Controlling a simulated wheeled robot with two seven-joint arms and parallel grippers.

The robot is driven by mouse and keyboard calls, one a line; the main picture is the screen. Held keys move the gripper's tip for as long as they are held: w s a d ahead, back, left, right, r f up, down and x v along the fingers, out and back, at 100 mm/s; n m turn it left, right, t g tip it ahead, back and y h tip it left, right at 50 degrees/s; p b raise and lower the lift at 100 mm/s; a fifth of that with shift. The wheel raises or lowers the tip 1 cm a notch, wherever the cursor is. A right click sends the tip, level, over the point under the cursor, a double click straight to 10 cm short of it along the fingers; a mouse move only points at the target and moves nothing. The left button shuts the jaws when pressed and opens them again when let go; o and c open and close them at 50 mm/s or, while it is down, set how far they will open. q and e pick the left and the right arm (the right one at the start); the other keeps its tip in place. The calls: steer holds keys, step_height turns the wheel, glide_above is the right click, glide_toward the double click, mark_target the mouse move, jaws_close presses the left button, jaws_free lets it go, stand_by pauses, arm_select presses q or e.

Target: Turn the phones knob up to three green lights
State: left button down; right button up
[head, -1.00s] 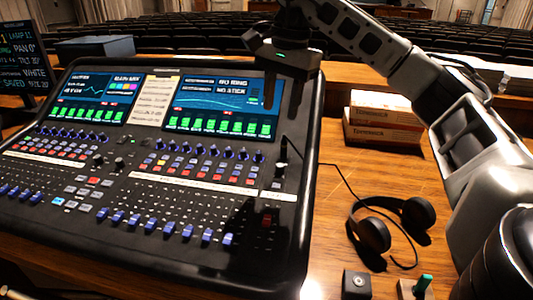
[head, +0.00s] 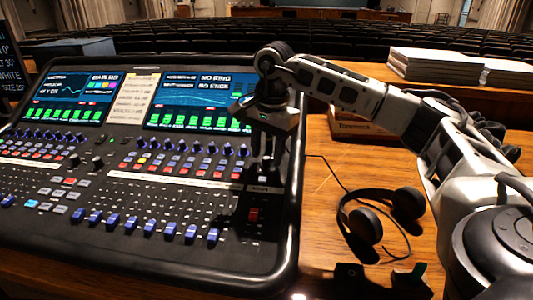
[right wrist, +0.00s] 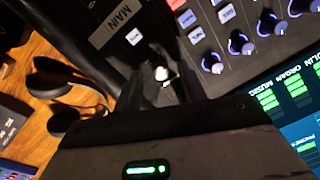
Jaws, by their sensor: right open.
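The mixing desk (head: 150,185) fills the left and middle of the head view, with two lit screens at its top. My right gripper (head: 263,165) points down over the desk's right edge strip, above the red fader. In the right wrist view, a small pale-topped knob (right wrist: 161,74) shows between the two spread fingers of my right gripper (right wrist: 160,88). It appears to be the phones knob, but no label for it is readable. I cannot tell whether the fingers touch it. No lights beside it can be made out. My left gripper is not in view.
Black headphones (head: 365,226) lie on the wooden table right of the desk, with a thin cable running to the desk side. Boxes (head: 358,129) stand behind my right arm. White stacks (head: 440,64) lie at the back right. Rows of blue knobs (head: 212,148) sit left of the gripper.

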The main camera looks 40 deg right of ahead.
steer(key=shift+f, duration=0.4)
jaws_close()
steer(key=m+p, duration=0.1)
steer(key=m, duration=0.3)
steer(key=shift+m, duration=0.3)
steer(key=m, duration=0.4)
steer(key=shift+a+t, duration=0.1)
steer(key=shift+t, duration=0.3)
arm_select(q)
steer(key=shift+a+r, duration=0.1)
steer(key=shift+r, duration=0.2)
arm_select(e)
steer(key=shift+m+h, duration=0.3)
steer(key=shift+m, duration=1.1)
arm_select(q)
steer(key=shift+p, duration=0.3)
